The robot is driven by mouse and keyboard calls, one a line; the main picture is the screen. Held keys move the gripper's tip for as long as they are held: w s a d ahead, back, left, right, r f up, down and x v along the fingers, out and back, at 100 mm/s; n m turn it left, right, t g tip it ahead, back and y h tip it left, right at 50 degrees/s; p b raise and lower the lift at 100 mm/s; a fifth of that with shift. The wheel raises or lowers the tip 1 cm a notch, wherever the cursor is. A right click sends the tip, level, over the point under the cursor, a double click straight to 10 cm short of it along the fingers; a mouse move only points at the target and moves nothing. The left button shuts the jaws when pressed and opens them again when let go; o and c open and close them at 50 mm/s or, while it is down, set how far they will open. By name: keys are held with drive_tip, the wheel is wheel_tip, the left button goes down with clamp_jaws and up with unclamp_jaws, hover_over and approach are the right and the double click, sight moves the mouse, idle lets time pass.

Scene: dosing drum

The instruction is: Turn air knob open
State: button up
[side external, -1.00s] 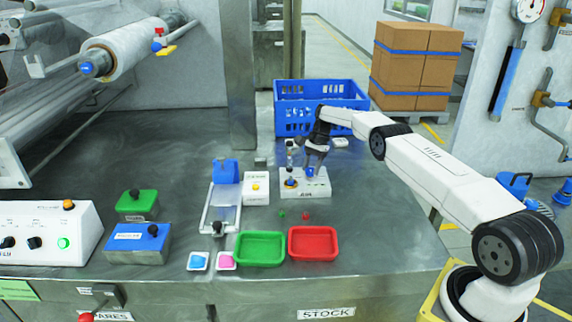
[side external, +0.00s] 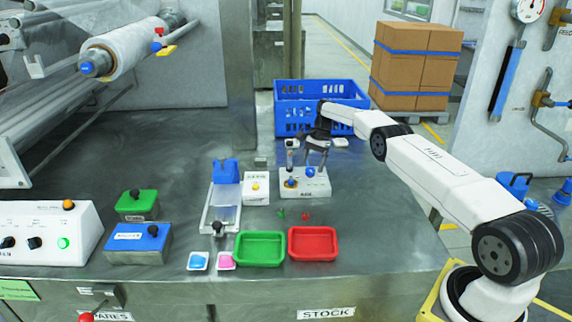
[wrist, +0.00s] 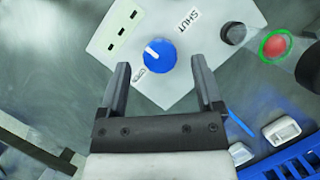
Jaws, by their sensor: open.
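The air knob (wrist: 166,60) is a round blue dial on a white box (side external: 318,191). In the wrist view its white pointer line points up and left. An "OPEN" label sits below left of the knob and a "SHUT" label above right. In the side view the blue knob (side external: 310,173) shows below my gripper (side external: 316,162). My gripper is open and empty, with its two fingers (wrist: 161,66) spread on either side of the knob in the wrist view. I cannot tell how far above the knob the fingertips are.
A red button in a green ring (wrist: 275,45) and a dark knob (wrist: 233,33) are right of the blue knob in the wrist view. A blue crate (side external: 290,118) stands behind the box. A green tray (side external: 260,262) and a red tray (side external: 313,257) lie in front.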

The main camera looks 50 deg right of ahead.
sight(310, 169)
drive_tip(key=shift+v, duration=1)
wheel_tip(310, 169, up, 7)
drive_tip(key=shift+f, duration=0.2)
drive_tip(key=shift+a, duration=0.1)
drive_tip(key=shift+w+a+f+h, duration=0.2)
drive_tip(key=shift+f+h, duration=0.1)
drive_tip(key=shift+h, duration=0.25)
drive_tip(key=shift+w+a+f+h, duration=0.1)
drive_tip(key=shift+a+f+h, duration=0.1)
drive_tip(key=shift+f+h, duration=0.25)
drive_tip(key=shift+s+a+f+h, duration=0.15)
drive_tip(key=shift+s+a+h, duration=0.1)
drive_tip(key=shift+h, duration=0.35)
drive_tip(key=shift+s+a+f+h, duration=0.15)
drive_tip(key=shift+a+h, duration=0.1)
drive_tip(key=shift+h, duration=0.35)
drive_tip(key=shift+f, duration=0.15)
drive_tip(key=shift+f, duration=3.8)
